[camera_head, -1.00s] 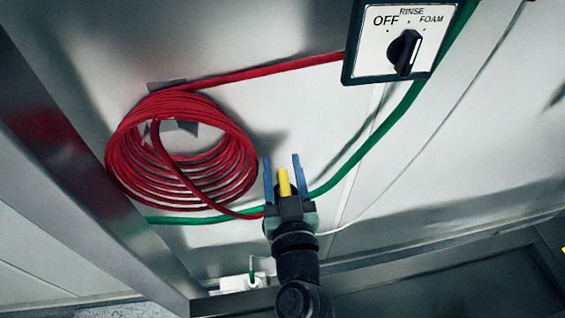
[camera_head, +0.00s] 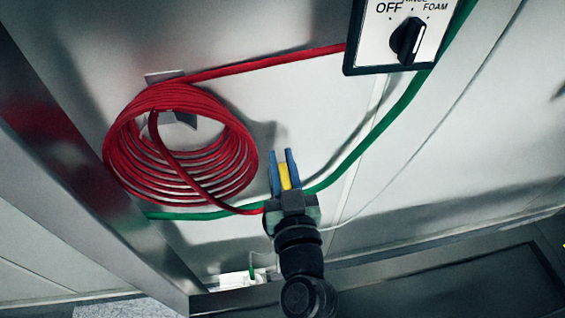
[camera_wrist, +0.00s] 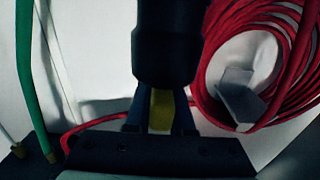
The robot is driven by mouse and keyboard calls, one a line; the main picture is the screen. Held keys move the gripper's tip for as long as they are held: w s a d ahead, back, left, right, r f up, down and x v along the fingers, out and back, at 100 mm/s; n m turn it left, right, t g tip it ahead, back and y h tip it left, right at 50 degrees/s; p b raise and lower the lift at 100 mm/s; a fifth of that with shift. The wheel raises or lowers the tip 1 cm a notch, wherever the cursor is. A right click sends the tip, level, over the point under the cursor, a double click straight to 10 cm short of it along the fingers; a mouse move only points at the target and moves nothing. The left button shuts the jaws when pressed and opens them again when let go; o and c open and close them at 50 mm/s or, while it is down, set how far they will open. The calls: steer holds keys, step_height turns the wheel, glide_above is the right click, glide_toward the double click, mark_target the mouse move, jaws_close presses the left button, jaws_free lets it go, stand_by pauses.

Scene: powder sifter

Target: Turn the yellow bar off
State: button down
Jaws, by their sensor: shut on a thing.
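The yellow bar (camera_head: 284,177) shows between the blue fingers of my gripper (camera_head: 281,172) in the head view. The fingers are closed on its two sides. In the wrist view the yellow bar (camera_wrist: 161,110) also shows between my gripper's fingers (camera_wrist: 160,115), below a dark cylindrical part (camera_wrist: 167,45). Its far end and what it joins are hidden there. I cannot tell its exact turn angle from these views.
A coiled red hose (camera_head: 180,150) hangs on the wall to the left. A green hose (camera_head: 375,130) runs behind my gripper up to the right. A dial panel (camera_head: 403,38) marked OFF and FOAM is at the upper right. A white box (camera_head: 237,279) sits low on the wall.

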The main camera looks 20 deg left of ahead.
steer(key=shift+f+y+b, duration=0.3)
steer(key=shift+b, duration=0.3)
steer(key=n+g+y+b, duration=0.2)
steer(key=b, duration=0.2)
steer(key=shift+s+a+f+b, duration=0.1)
steer(key=shift+a+b, duration=0.05)
steer(key=shift+b, duration=0.2)
steer(key=s+n+g+y+b, duration=0.1)
steer(key=n+g+b, duration=0.3)
steer(key=g+b, duration=0.1)
steer(key=s+n+g+y+b, duration=0.1)
steer(key=n+g+y+b, duration=0.1)
steer(key=n+g+b, duration=0.2)
steer(key=s+a+n+g+y+b, duration=0.1)
steer(key=n+g+b, duration=0.3)
steer(key=g, duration=0.4)
steer(key=shift+r+y+b, duration=0.35)
steer(key=shift+y+b, duration=0.15)
steer(key=shift+b, duration=0.3)
steer(key=shift+s+n+g, duration=0.1)
steer(key=shift+n+g, duration=0.2)
steer(key=shift+g, duration=0.2)
steer(key=c, duration=0.8)
jaws_free()
